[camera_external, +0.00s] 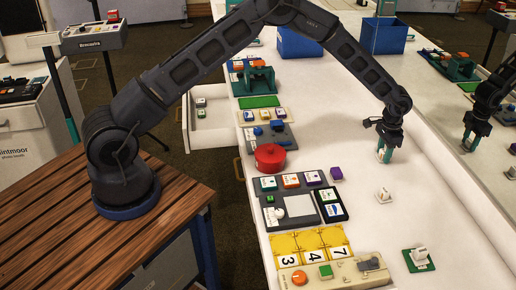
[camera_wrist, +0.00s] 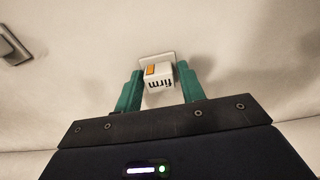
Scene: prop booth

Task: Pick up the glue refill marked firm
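The glue refill marked firm (camera_wrist: 159,79) is a small white block with an orange patch and dark "firm" lettering, upside down in the wrist view. It has a pale, wider base at its far side. My gripper (camera_wrist: 160,82) has one green finger close against each side of it and looks shut on it. In the external view, my gripper (camera_external: 384,155) points down at the right part of the white counter, with a bit of white between its fingers. I cannot tell whether the refill still touches the counter.
Another small white block (camera_external: 383,195) lies in front of my gripper. A white piece on a green base (camera_external: 418,258) is nearer the front. A red round tin (camera_external: 270,157), a purple block (camera_external: 336,173) and trays stand left. The counter (camera_external: 440,205) around my gripper is mostly clear.

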